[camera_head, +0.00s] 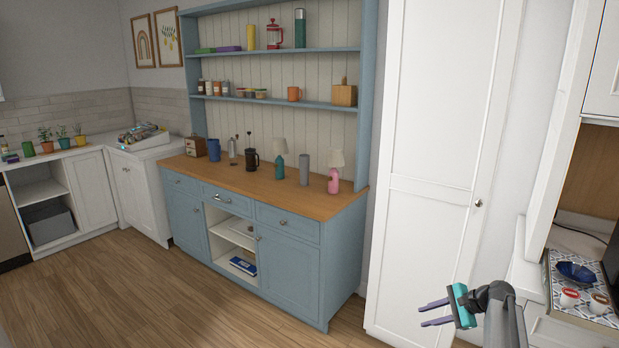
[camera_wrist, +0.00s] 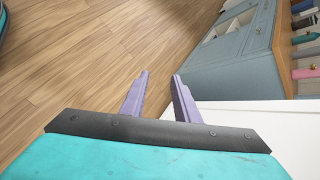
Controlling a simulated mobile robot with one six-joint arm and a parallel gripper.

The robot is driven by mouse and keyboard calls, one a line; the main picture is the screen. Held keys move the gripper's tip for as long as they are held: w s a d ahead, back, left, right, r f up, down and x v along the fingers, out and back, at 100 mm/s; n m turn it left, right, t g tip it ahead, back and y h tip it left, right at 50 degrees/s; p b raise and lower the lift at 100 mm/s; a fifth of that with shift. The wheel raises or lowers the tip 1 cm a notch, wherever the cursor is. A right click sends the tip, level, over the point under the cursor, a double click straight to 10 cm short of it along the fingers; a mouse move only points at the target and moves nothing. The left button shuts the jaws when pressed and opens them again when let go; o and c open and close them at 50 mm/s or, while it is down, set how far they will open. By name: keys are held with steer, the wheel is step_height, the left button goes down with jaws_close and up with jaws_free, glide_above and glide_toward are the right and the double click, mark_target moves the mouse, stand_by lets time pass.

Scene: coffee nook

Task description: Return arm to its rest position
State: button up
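My gripper (camera_head: 434,313) is at the lower right of the head view, in front of the tall white door. Its two purple fingers are apart with nothing between them. The wrist view shows the same open gripper (camera_wrist: 162,82), with bare floor beyond the fingertips. My arm reaches in from the lower right edge of the head view. The gripper touches no object that I can see.
A blue hutch (camera_head: 290,248) with a wooden top (camera_head: 262,188) stands in the middle, bearing lamps, cups and jars. The white door (camera_head: 430,150) is close behind the gripper. A patterned tray (camera_head: 575,312) with cups is at right. The wooden floor (camera_head: 130,290) is clear at left.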

steer(key=s+a+f+n+g, duration=0.25)
steer(key=s+a+f, duration=0.45)
steer(key=a+f, duration=0.35)
steer(key=s+a+f+n+g, duration=0.1)
steer(key=s+a+f+g, duration=0.2)
steer(key=s+a+f, duration=0.65)
steer(key=s+a+f+n+g+h, duration=0.1)
steer(key=s+a+f+n+g, duration=0.1)
steer(key=s+a+f, duration=0.35)
steer(key=s+a+f+n+g+h, duration=0.25)
steer(key=s+f, duration=0.35)
steer(key=s, duration=0.5)
steer(key=s+d+f+n+h, duration=0.1)
steer(key=s+d+n+h, duration=0.1)
steer(key=s, duration=0.5)
steer(key=s+d+f+n+g+h, duration=0.1)
steer(key=s+d+n+h, duration=0.1)
steer(key=s+d+n, duration=0.2)
steer(key=s+n, duration=0.2)
steer(key=s, duration=0.2)
steer(key=shift+d+f, duration=0.1)
